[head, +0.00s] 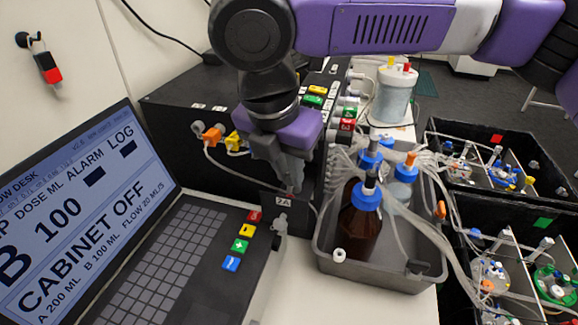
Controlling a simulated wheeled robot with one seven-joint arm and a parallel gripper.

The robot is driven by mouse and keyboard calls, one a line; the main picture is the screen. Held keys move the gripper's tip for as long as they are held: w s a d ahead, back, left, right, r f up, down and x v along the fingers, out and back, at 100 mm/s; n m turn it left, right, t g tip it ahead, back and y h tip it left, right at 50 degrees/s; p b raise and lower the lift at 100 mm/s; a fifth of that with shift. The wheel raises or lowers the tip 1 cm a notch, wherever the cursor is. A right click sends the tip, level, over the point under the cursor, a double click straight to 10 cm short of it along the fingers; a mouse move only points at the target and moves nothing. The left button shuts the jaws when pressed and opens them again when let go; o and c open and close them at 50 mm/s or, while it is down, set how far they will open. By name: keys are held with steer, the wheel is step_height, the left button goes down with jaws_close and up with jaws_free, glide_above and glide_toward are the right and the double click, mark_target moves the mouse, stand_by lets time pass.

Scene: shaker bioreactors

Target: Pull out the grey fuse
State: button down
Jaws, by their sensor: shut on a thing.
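My gripper (289,186) points down in front of the black cabinet, right of the laptop. Its fingers are shut on a small piece just above a dark plate labelled 2A (284,201). The piece is mostly hidden between the fingers. It appears to be the grey fuse, but its colour and how far it sits in its holder cannot be made out. The laptop screen (75,215) reads CABINET OFF.
A grey tray (385,272) with brown and clear bottles stands close on the right, with tubes around it. Orange and yellow connectors (212,134) with cables are on the cabinet (185,105). Coloured keys (240,245) line the laptop's right edge. Black boxes (510,165) stand far right.

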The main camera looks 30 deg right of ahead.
steer(key=shift+r, duration=0.1)
stand_by(0.3)
steer(key=shift+r+p, duration=1.55)
steer(key=shift+p, duration=0.35)
steer(key=shift+f, duration=0.1)
